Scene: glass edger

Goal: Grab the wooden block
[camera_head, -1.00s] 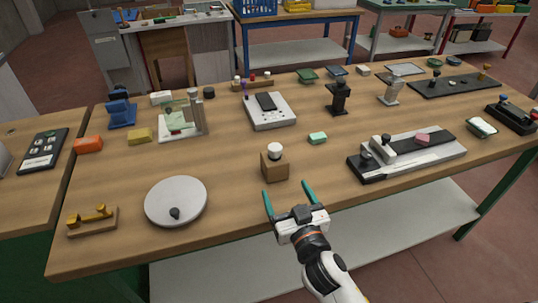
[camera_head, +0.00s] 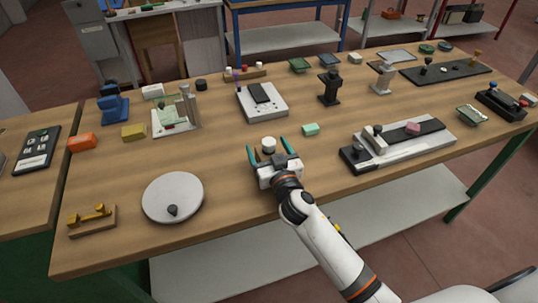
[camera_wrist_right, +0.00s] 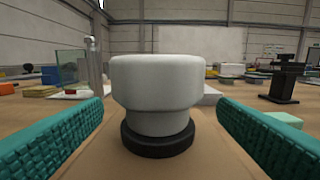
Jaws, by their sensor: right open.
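The wooden block is a small brown cube with a white knob (camera_head: 268,144) on top. In the head view my right gripper (camera_head: 268,150) hides most of the block. The gripper is open, with one green finger on each side of the knob. In the right wrist view the white knob (camera_wrist_right: 157,82) stands centred between the two green fingers, apart from both. A black ring sits under it, on the tan wooden block top (camera_wrist_right: 155,169). My left gripper is not in view.
A round grey disc (camera_head: 172,190) lies left of the gripper. A mint-green block (camera_head: 311,129) is close on the right, with a long black-and-white fixture (camera_head: 400,145) beyond. A white device (camera_head: 262,102) stands behind. The table front (camera_head: 228,200) is clear.

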